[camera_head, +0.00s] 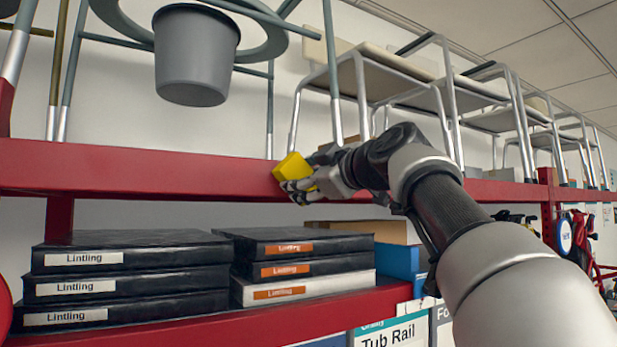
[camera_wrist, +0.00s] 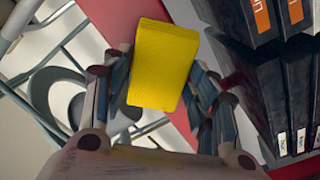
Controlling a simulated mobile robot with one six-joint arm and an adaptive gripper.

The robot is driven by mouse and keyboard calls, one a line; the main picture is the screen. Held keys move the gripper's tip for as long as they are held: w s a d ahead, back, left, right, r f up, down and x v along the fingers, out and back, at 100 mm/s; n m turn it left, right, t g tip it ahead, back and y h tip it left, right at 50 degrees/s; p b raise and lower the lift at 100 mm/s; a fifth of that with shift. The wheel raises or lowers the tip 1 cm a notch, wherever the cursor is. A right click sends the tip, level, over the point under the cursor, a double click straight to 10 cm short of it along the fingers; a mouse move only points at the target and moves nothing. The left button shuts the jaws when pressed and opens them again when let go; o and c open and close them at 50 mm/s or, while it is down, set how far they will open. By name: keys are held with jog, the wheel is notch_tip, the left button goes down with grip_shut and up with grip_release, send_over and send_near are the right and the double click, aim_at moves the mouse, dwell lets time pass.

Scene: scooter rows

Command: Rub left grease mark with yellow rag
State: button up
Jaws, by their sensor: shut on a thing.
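The yellow rag (camera_head: 292,168) is a folded, block-like pad between the fingers of my gripper (camera_head: 303,183). My gripper is shut on it. In the head view the rag lies over the front face of the upper red shelf beam (camera_head: 140,168); I cannot tell whether it touches the beam. In the wrist view the rag (camera_wrist: 164,62) stands out beyond the fingers, with the red beam (camera_wrist: 130,20) behind it. I see no grease mark in either view; one may be hidden behind the rag or gripper.
Several stools and chairs (camera_head: 400,70) and a grey bucket (camera_head: 196,55) are above the upper beam. Black Lintling boxes (camera_head: 128,258) and orange-labelled boxes (camera_head: 290,250) are stacked on the lower red shelf (camera_head: 230,328). The beam's front left of my gripper is clear.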

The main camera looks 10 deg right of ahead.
jog(key=shift+w+d, duration=0.2)
jog(key=shift+d, duration=0.45)
jog(key=shift+w+d, duration=0.25)
jog(key=shift+d, duration=0.4)
jog(key=shift+w+d, duration=0.2)
jog(key=shift+d, duration=0.45)
jog(key=shift+s+a, duration=0.3)
jog(key=shift+a, duration=0.7)
jog(key=shift+s+a, duration=0.25)
jog(key=shift+a, duration=0.7)
jog(key=shift+s+b, duration=0.1)
jog(key=shift+b, duration=0.2)
jog(key=shift+s+f+b, duration=0.2)
jog(key=shift+s+b, duration=0.2)
jog(key=shift+b, duration=0.1)
jog(key=shift+r+b+v, duration=0.2)
jog(key=shift+b+v, duration=0.8)
jog(key=shift+v, duration=1.45)
jog(key=shift+d, duration=0.15)
jog(key=b+v, duration=0.1)
jog(key=v, duration=0.1)
jog(key=shift+s+d, duration=0.1)
jog(key=shift+s, duration=0.3)
